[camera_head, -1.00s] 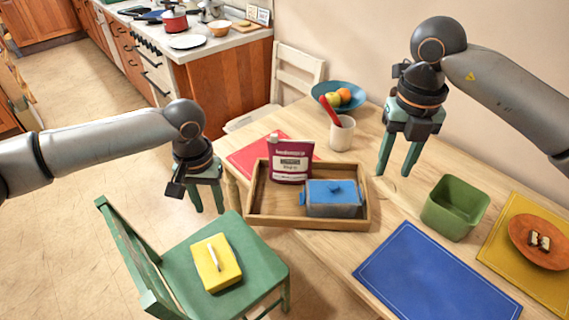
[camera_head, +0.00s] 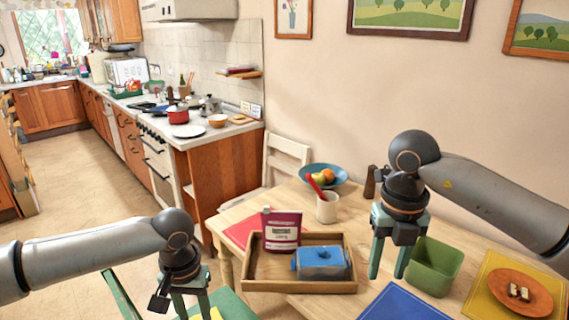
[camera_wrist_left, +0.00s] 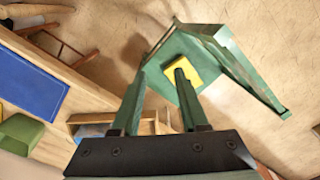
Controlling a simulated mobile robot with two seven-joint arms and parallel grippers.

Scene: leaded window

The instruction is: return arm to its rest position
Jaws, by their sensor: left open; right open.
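My right gripper (camera_head: 387,274) is open and empty in the head view.
A white cup (camera_head: 327,208), fruit bowl (camera_head: 337,172), green box (camera_head: 433,266), blue mat (camera_head: 405,304) and orange plate (camera_head: 520,292) are on the table. Open floor lies left.

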